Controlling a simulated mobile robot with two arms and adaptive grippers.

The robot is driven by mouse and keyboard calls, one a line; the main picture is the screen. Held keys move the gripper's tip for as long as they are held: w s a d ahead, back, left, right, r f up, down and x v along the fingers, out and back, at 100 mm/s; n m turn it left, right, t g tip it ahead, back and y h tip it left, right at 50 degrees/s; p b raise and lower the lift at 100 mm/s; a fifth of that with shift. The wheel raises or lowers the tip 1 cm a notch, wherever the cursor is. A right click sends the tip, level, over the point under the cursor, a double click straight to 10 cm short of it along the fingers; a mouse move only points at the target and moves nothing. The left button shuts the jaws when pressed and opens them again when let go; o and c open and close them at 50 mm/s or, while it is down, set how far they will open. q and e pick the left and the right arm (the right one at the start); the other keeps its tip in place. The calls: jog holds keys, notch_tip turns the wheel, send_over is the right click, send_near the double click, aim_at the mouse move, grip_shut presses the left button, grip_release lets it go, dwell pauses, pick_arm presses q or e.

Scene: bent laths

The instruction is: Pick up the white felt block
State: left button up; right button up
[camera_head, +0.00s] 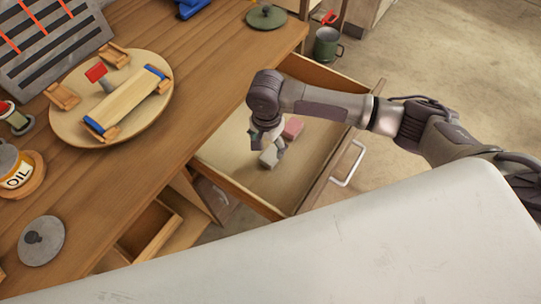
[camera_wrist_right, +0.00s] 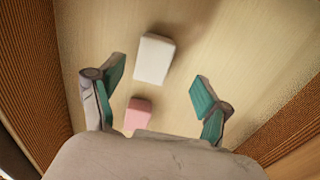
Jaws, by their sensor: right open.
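The white felt block (camera_wrist_right: 154,58) lies on the floor of an open drawer (camera_head: 230,158). In the head view the block (camera_head: 268,159) shows pale grey, just below my right gripper (camera_head: 270,146). A pink block (camera_head: 293,128) lies close by in the same drawer. In the wrist view my right gripper (camera_wrist_right: 158,84) is open and empty, its teal-padded fingers wide apart. The white block is between and beyond the fingertips there; the pink block (camera_wrist_right: 138,114) is nearer the palm, also between the fingers. My left gripper is not in view.
Drawer walls rise on both sides in the wrist view. The wooden worktop (camera_head: 190,60) overhangs the drawer's left side. On it stand a round board (camera_head: 68,128) with clamped wood, an oil jar (camera_head: 15,168) and a grey lid (camera_head: 41,241). A green mug (camera_head: 327,45) stands behind.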

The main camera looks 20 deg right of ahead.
aim_at(271, 155)
jog(key=shift+s+d+f, duration=0.1)
jog(key=shift+d+f, duration=0.05)
jog(key=shift+f, duration=0.4)
jog(key=shift+s+d+f, duration=0.1)
jog(key=shift+f, duration=0.45)
jog(key=f, duration=0.3)
jog(key=shift+d+f, duration=0.15)
jog(key=shift+d, duration=0.05)
jog(key=shift+f, duration=0.15)
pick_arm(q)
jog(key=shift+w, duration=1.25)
pick_arm(e)
jog(key=c, duration=1)
jog(key=shift+c, duration=0.2)
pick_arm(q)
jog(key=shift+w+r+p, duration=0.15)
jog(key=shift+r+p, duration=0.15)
pick_arm(e)
notch_tip(271, 155, up, 10)
jog(key=shift+r, duration=0.1)
